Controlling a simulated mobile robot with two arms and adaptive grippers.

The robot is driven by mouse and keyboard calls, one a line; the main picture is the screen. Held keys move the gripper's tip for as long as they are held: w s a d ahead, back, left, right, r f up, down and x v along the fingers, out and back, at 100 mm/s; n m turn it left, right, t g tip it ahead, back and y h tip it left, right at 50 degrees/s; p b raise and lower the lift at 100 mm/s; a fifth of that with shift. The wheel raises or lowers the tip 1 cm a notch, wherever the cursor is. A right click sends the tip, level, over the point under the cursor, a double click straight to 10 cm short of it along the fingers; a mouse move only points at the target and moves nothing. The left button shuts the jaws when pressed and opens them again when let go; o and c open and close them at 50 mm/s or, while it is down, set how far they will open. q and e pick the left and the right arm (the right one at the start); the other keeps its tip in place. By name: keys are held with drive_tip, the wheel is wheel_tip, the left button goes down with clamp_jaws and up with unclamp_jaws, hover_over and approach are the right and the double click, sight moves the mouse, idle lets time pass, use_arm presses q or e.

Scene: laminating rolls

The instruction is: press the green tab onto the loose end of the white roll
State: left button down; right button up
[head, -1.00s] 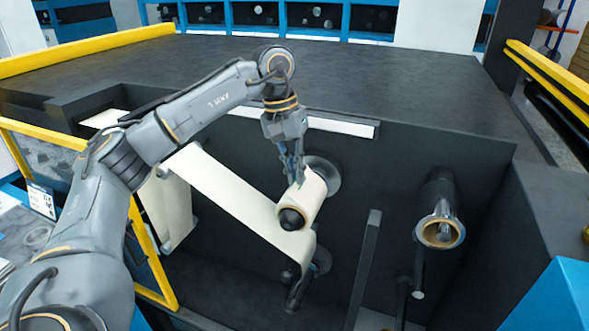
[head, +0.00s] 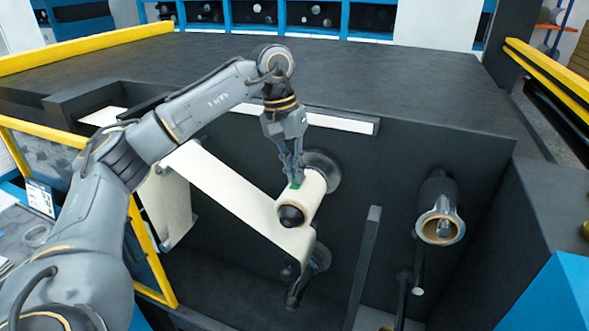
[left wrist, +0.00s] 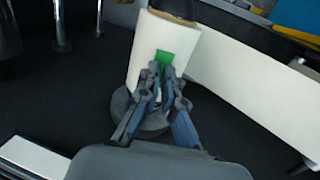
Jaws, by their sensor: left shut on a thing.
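The white roll (head: 313,190) sits on a spindle in the dark machine bay, with its white web running off to the upper left. It also shows in the left wrist view (left wrist: 147,50). The green tab (left wrist: 163,57) lies against the side of the roll at my fingertips; in the head view the tab (head: 296,185) is a small green patch. My left gripper (head: 293,178) points down at the roll. In the left wrist view the gripper (left wrist: 163,72) is shut on the tab. The loose end is not clear in either view. My right gripper is not in view.
A second spindle with a tan core (head: 440,228) stands to the right. A dark upright bar (head: 366,262) stands between it and the white roll. A lower roller (head: 316,262) is below the roll. A yellow guard frame (head: 150,255) is at the left.

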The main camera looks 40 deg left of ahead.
use_arm(q)
drive_tip(key=shift+f, duration=0.1)
drive_tip(key=c, duration=1.4)
unclamp_jaws()
drive_tip(key=shift+c, duration=0.2)
wheel_tip(320, 180, up, 12)
drive_tip(key=a, duration=0.2)
drive_tip(key=shift+s+a, duration=0.15)
drive_tip(key=shift+s, duration=0.1)
drive_tip(key=shift+f, duration=0.1)
